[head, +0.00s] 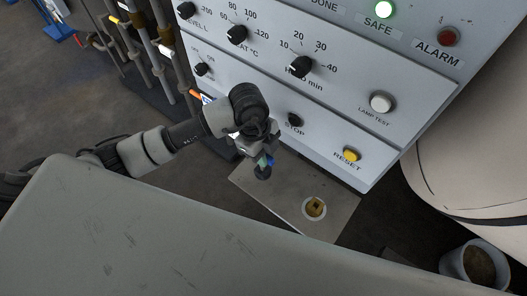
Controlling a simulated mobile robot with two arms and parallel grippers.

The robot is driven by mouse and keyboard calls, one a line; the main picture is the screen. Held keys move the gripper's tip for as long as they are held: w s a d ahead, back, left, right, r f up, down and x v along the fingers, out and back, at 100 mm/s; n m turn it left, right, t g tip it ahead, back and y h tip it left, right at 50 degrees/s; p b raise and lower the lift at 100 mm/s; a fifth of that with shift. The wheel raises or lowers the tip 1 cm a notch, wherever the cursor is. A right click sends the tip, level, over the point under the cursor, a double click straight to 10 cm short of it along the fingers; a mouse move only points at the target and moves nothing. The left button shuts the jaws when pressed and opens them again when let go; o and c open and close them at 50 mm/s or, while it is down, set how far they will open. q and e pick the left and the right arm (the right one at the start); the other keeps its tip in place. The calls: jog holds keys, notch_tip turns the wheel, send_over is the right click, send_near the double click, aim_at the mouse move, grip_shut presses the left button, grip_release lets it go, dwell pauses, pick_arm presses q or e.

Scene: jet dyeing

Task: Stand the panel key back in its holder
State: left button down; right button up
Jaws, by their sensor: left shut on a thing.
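My left gripper (266,158) comes in from the left in front of the control panel and is shut on the panel key (263,173). Only a small dark lower part of the key shows below the fingers, with a blue-green bit beside it; the rest is hidden by the gripper. The key is over the left part of a grey metal shelf (289,206). The holder (314,208), a round pale ring with a brass-coloured centre, is set in this shelf, to the lower right of the key and apart from it. My right gripper is not in view.
Pipes (150,50) stand at the upper left. A grey bucket (477,264) is at the lower right. A grey surface (160,240) fills the lower left.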

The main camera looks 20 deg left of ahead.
pick_arm(q)
jog(key=shift+f+b, duration=0.35)
jog(key=shift+f, duration=0.35)
jog(key=c, duration=1)
grip_release()
jog(key=shift+r, duration=0.1)
jog(key=v, duration=1)
jog(key=shift+a+r, duration=0.1)
jog(key=shift+r, duration=0.25)
